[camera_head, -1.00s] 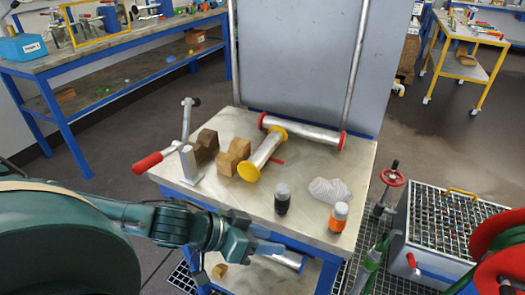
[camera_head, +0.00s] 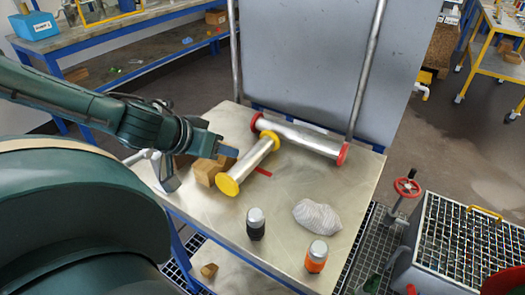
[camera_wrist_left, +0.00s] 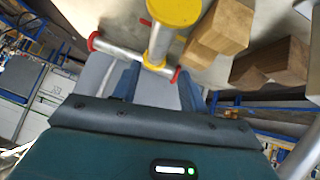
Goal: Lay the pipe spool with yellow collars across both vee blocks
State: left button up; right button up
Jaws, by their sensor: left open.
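The pipe spool with yellow collars (camera_head: 252,162) is a silver pipe lying diagonally on the bench, its near collar beside the light wooden vee block (camera_head: 204,172). In the left wrist view the spool (camera_wrist_left: 160,42) shows at top centre, with the light vee block (camera_wrist_left: 222,30) to its right. The darker vee block (camera_wrist_left: 273,64) is farther right there; my arm mostly hides it in the head view. My left gripper (camera_head: 228,151) is open and empty, above the light block and left of the spool. Its fingers (camera_wrist_left: 158,88) point toward the spool. My right gripper is out of view.
A spool with red collars (camera_head: 302,138) lies behind, close to the yellow far collar. A grey cloth (camera_head: 317,215), a black-based bottle (camera_head: 256,224) and an orange-based bottle (camera_head: 316,257) stand nearer. A grey panel (camera_head: 310,60) rises behind the bench.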

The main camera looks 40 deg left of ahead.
aim_at(246, 157)
pick_arm(q)
jog(key=x, duration=1.2)
jog(key=shift+w+d+f, duration=0.1)
jog(key=shift+f, duration=0.2)
grip_shut()
jog(key=shift+r, duration=0.1)
